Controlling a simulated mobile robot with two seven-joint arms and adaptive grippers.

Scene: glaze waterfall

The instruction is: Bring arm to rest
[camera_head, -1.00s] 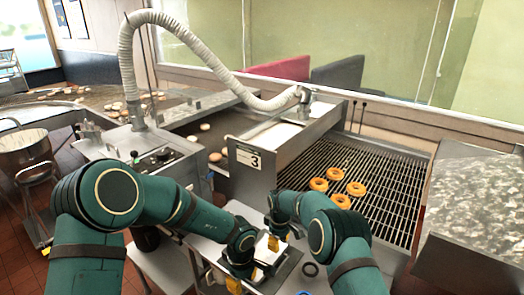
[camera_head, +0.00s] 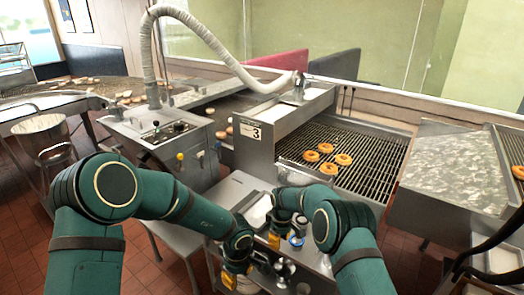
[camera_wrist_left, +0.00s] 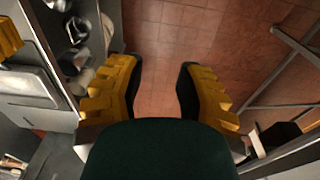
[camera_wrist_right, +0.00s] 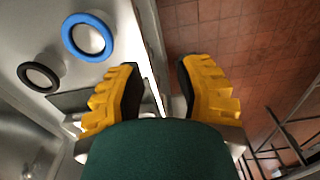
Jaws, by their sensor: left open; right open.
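My left arm (camera_head: 180,200) comes in from the left, bent at the elbow. Its left gripper (camera_head: 238,276) points down at the near edge of the steel work surface. In the left wrist view the yellow-padded left gripper (camera_wrist_left: 158,88) is open and empty over the red tiled floor. My right arm (camera_head: 342,225) is bent inward, with the right gripper (camera_head: 276,238) pointing down beside the left one. In the right wrist view the right gripper (camera_wrist_right: 158,82) is open and empty at the counter edge, with floor below.
Several doughnuts (camera_head: 325,158) rest on the wire rack of the glazing machine (camera_head: 255,150) ahead. A pot (camera_head: 43,140) stands at left. Open floor shows at lower left.

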